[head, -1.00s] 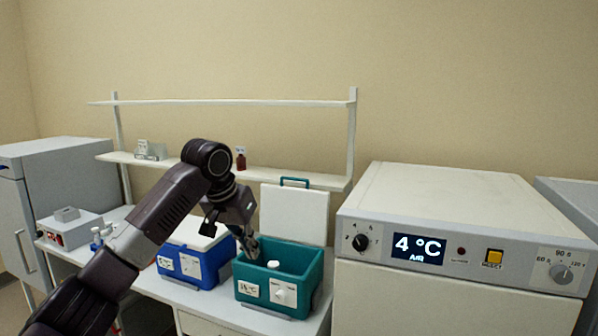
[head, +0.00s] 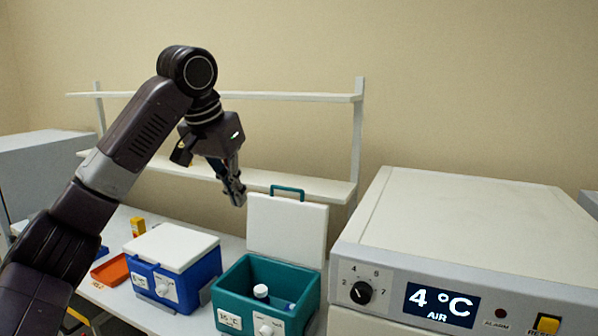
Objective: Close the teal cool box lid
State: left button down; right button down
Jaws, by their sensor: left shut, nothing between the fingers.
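The teal cool box (head: 236,300) stands on the bench with its white lid (head: 287,232) open, standing upright at the back. The lid has a teal handle (head: 287,188) along its top edge. Inside the box are a white-capped bottle (head: 261,292) and something blue beside it. My left gripper (head: 238,198) is shut and empty, pointing down, just left of the lid's upper left corner and above the box. I cannot tell whether it touches the lid. My right gripper is not in view.
A blue cool box (head: 186,285) with its white lid shut stands left of the teal one. An orange tray (head: 112,270) lies farther left. A grey cabinet with a 4 °C display (head: 440,305) stands close on the right. Wall shelves (head: 330,188) run behind.

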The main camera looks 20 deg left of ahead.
aim_at(288, 230)
jog(key=i, duration=1.2)
